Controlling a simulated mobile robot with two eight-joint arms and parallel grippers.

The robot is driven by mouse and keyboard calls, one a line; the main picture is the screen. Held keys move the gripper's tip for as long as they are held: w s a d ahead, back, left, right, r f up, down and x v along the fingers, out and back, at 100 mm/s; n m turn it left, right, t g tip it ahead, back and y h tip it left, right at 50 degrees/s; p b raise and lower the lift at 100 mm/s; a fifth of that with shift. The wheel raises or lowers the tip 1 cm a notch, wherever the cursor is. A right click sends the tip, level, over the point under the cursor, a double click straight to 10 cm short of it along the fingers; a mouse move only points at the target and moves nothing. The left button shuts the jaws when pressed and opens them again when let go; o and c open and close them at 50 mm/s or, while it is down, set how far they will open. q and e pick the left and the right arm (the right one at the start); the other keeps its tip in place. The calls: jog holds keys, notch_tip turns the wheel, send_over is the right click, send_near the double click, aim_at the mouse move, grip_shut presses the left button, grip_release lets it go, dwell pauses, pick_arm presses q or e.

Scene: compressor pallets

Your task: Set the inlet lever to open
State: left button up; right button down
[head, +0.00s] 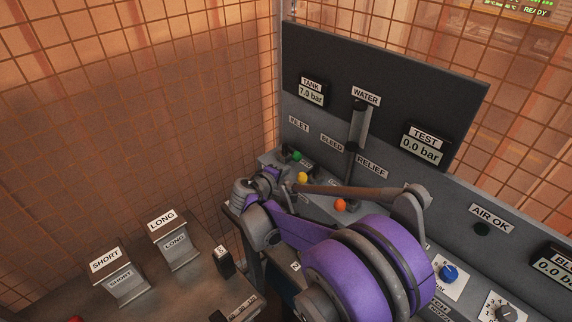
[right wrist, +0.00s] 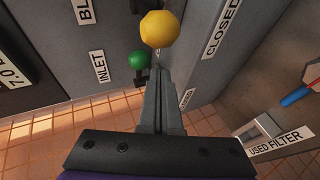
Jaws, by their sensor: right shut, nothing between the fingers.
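The inlet lever has a green knob (head: 297,156) and stands below the INLET label (head: 299,124) on the grey panel. In the right wrist view the green knob (right wrist: 137,60) is just left of my right fingertips, near the INLET label (right wrist: 100,66). My right gripper (right wrist: 157,82) is shut and empty, its fingers pointing toward the levers. I cannot tell whether it touches the green knob. In the head view my right gripper (head: 272,178) is small and partly hidden by my wrist. My left gripper is not in view.
A yellow knob (head: 302,177) and an orange knob (head: 340,205) stand close to the green one; the yellow knob (right wrist: 159,28) is just beyond my fingertips. SHORT (head: 106,261) and LONG (head: 164,221) holders stand on the lower left table. A wire fence (head: 130,60) stands behind.

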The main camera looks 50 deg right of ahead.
jog(key=a+r+n+t+h+b, duration=0.1)
jog(key=a+r+n+t+h, duration=0.1)
jog(key=a+t, duration=0.4)
send_near(291, 152)
jog(key=w+d, duration=0.1)
jog(key=w, duration=0.1)
jog(key=w+d+p, duration=0.1)
jog(key=w+d, duration=0.1)
jog(key=shift+w+d+r, duration=0.1)
jog(key=shift+w+r, duration=0.1)
jog(key=shift+s+d+f, duration=0.1)
jog(key=shift+s+d, duration=0.25)
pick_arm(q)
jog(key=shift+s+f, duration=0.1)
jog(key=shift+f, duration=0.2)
pick_arm(e)
jog(key=shift+s+d+f, duration=0.15)
jog(key=shift+s+d, duration=0.3)
jog(key=shift+d, duration=0.1)
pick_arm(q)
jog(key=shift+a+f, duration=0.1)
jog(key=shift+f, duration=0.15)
pick_arm(e)
jog(key=shift+g, duration=0.3)
